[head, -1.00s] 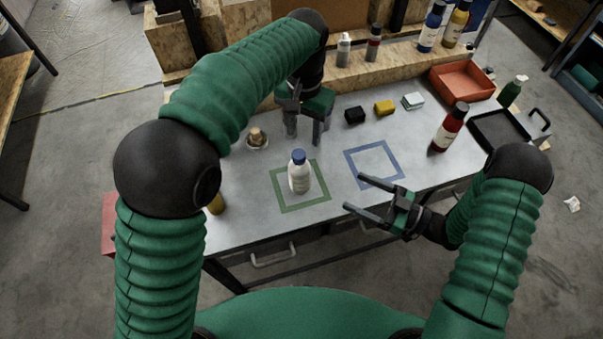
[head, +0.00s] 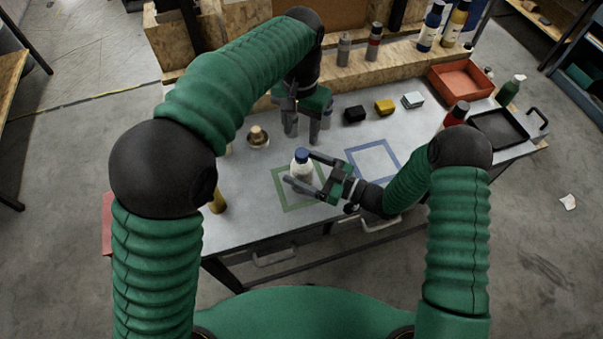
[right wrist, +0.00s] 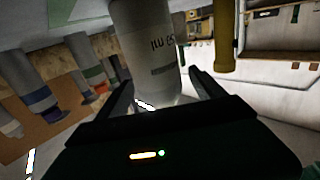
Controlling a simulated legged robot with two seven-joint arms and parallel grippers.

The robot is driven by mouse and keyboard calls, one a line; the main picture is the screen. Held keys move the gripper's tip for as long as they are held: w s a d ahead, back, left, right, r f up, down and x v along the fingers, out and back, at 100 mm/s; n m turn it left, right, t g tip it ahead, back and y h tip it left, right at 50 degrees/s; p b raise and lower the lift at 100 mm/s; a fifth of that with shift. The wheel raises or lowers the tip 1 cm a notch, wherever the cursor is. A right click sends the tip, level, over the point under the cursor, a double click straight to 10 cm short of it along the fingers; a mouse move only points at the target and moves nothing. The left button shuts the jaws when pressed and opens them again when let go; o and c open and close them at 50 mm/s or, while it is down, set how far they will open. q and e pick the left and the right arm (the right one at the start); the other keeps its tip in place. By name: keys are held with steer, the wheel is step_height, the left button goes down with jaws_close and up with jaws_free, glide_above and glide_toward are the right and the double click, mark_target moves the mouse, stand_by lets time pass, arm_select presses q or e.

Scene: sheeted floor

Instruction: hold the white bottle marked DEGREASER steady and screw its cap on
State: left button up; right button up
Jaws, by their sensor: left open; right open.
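The white bottle (head: 303,173) stands upright inside the green square on the table, with a blue cap (head: 301,154) on top. I cannot tell how tightly the cap sits. My right gripper (head: 300,168) is open, with one finger on each side of the bottle. In the right wrist view the bottle (right wrist: 148,45) rises between the two fingers (right wrist: 163,92); its printed lettering is only partly legible and its cap is not visible. My left gripper (head: 303,132) is open and empty, pointing down behind the bottle, apart from it.
The blue square (head: 373,160) right of the bottle is empty. Black (head: 354,114), yellow (head: 384,107) and white (head: 413,100) blocks lie behind. A red bin (head: 459,80) and black tray (head: 499,133) are at the right.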

steer(key=shift+w+a, duration=0.15)
steer(key=shift+a, duration=0.15)
steer(key=shift+d, duration=0.4)
steer(key=c, duration=0.5)
steer(key=shift+a, duration=0.2)
jaws_close()
